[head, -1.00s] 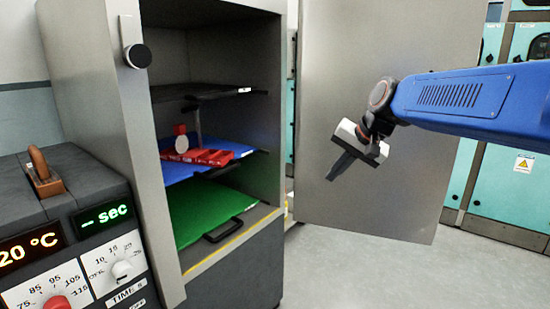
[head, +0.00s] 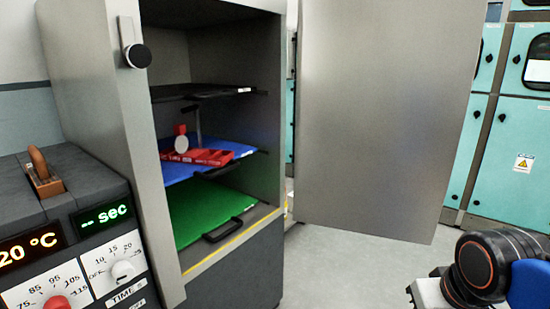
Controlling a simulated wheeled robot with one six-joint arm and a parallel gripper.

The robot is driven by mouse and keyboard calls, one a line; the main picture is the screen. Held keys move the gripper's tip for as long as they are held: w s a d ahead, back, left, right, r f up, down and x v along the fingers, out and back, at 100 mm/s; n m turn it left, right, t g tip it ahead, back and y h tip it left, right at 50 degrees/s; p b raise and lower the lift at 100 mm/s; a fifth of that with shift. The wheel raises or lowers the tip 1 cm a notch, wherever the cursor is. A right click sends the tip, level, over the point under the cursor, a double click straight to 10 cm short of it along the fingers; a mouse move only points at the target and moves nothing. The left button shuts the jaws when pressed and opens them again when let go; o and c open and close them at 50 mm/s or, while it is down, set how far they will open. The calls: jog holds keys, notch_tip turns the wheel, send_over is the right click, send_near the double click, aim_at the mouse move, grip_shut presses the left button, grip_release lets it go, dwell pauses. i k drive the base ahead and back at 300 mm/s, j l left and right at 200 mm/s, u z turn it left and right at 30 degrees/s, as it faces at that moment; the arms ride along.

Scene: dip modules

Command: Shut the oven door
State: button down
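The oven (head: 165,225) is a tall grey cabinet on the left, its front open. Its door (head: 385,120) is a flat grey panel swung wide open to the right of the cabinet. Inside are a black upper shelf (head: 205,91), a blue tray (head: 190,170) with a red object (head: 205,157) on it, and a green tray (head: 200,212). My gripper (head: 425,293) shows only in part at the bottom right corner, below and apart from the door. Its fingers are cut off by the frame edge.
Teal cabinets (head: 515,150) stand behind the door on the right. The grey floor (head: 345,270) is clear below the door.

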aim_at(383, 88)
jog(key=i+l+z, duration=0.15)
jog(key=l, duration=0.2)
jog(key=i+l+z, duration=0.95)
jog(key=z, duration=0.15)
jog(key=i+l+z, duration=0.4)
jog(key=i+u, duration=0.2)
jog(key=i, duration=0.35)
jog(key=i+l+u, duration=0.15)
jog(key=i, duration=0.35)
jog(key=i+u, duration=0.2)
jog(key=u, duration=0.25)
jog(key=i+l+u, duration=0.1)
jog(key=u, duration=0.35)
jog(key=i+l+u, duration=0.15)
jog(key=u, duration=0.3)
jog(key=i+l+u, duration=0.25)
jog(key=u, duration=0.15)
jog(key=i+l+u, duration=0.15)
jog(key=u, duration=0.3)
jog(key=i+l+u, duration=0.15)
jog(key=u, duration=0.35)
jog(key=l+u, duration=0.25)
jog(key=u, duration=0.2)
jog(key=i+l+u, duration=0.1)
jog(key=l+u, duration=0.15)
jog(key=u, duration=0.2)
jog(key=l+u, duration=0.95)
jog(key=l, duration=0.2)
